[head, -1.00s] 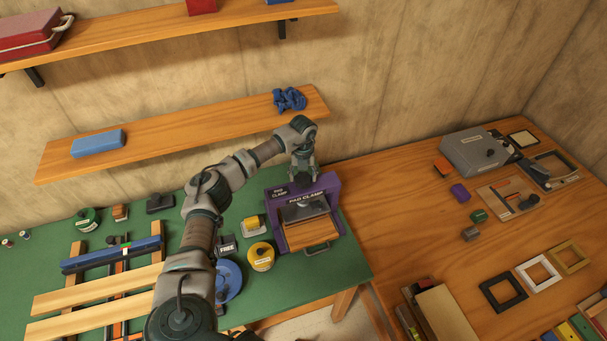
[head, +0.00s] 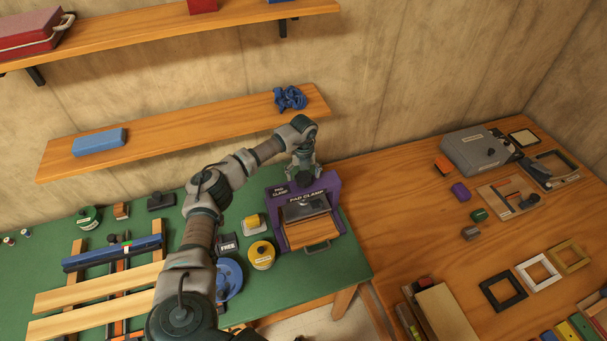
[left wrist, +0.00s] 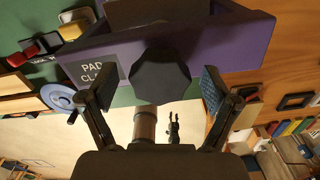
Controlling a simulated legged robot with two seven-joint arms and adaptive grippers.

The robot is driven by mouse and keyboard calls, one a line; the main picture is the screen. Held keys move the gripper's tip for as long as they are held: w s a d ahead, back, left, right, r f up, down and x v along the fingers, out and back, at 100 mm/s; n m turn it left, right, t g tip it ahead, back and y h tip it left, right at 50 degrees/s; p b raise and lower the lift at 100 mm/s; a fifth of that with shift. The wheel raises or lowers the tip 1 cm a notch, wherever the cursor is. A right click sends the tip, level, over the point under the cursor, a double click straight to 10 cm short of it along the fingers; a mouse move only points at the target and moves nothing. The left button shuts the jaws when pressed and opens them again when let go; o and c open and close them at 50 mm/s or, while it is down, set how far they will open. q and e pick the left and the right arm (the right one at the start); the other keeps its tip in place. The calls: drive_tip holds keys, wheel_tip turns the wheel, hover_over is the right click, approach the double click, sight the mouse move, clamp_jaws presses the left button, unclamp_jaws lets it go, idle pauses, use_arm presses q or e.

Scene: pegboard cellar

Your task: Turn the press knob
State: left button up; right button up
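The pad clamp press (head: 331,187) is purple and stands on the green mat, with a wooden drawer-like front and a handle. Its dark, many-sided knob (left wrist: 160,78) shows in the left wrist view, in front of the purple frame. My left gripper (head: 303,176) is above the back of the press, pointing down. In the left wrist view its two fingers (left wrist: 160,90) are spread apart, one on each side of the knob, with gaps showing. In the head view the gripper hides the knob. A small dark forked shape low in the left wrist view may be my right gripper (left wrist: 173,126).
A yellow tape roll (head: 261,255), a blue disc (head: 230,280) and a FREE block (head: 227,243) sit left of the press. A shelf (head: 200,135) is on the wall behind my left arm. The wooden table (head: 390,215) just right of the press is clear.

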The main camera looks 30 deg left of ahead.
sight(303, 175)
use_arm(q)
drive_tip(key=shift+r, duration=0.1)
drive_tip(key=shift+r, duration=0.2)
wheel_tip(303, 175, up, 11)
drive_tip(key=shift+r, duration=0.15)
drive_tip(key=shift+a, duration=0.1)
idle(0.6)
